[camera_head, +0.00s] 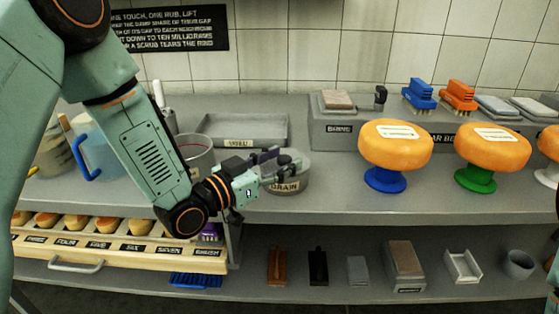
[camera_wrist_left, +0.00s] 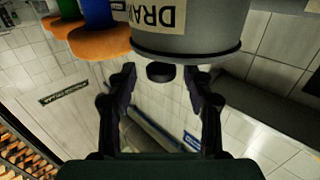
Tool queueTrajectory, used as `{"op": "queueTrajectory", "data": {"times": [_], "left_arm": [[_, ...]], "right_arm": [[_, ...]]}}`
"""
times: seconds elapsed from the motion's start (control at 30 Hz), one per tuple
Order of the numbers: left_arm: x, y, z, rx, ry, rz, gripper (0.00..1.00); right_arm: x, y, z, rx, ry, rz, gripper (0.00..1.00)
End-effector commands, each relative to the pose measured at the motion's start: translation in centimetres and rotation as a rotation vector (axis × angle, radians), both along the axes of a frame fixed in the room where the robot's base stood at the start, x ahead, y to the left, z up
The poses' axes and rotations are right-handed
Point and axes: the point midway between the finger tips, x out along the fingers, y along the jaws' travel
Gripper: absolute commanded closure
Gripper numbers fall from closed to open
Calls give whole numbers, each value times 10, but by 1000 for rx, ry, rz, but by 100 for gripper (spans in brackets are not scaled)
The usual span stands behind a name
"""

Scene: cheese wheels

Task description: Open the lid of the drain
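The drain (camera_head: 288,184) is a grey round pot labelled DRAIN on the grey counter, right of the metal tray. It appears upside down at the top of the left wrist view (camera_wrist_left: 215,25). Its lid (camera_wrist_left: 188,55) sits on it, with a dark round knob (camera_wrist_left: 160,72) sticking out. My left gripper (camera_head: 282,160) is at the top of the drain and partly hides the lid in the head view. Its fingers (camera_wrist_left: 160,78) are open, one on each side of the knob, with gaps visible. My right gripper is out of view.
A metal tray (camera_head: 240,143) stands behind, and a clear container (camera_head: 196,155) stands left. Orange cheese wheels on blue (camera_head: 396,148) and green (camera_head: 492,150) stands are to the right. Counter between the drain and the blue stand is clear. A lower shelf holds small blocks.

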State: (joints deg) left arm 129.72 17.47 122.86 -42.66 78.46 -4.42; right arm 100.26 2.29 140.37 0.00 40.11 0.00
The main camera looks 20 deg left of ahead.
Motion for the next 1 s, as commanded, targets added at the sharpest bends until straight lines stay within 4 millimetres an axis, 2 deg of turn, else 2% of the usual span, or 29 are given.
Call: {"op": "queueTrajectory", "data": {"times": [0.07, 0.57, 1.0], "left_arm": [[0, 0, 0, 0, 0, 0, 57], [0, 0, 0, 0, 0, 0, 99], [0, 0, 1, 0, 0, 0, 100]], "right_arm": [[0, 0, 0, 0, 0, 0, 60], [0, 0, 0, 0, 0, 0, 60], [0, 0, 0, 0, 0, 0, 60]]}}
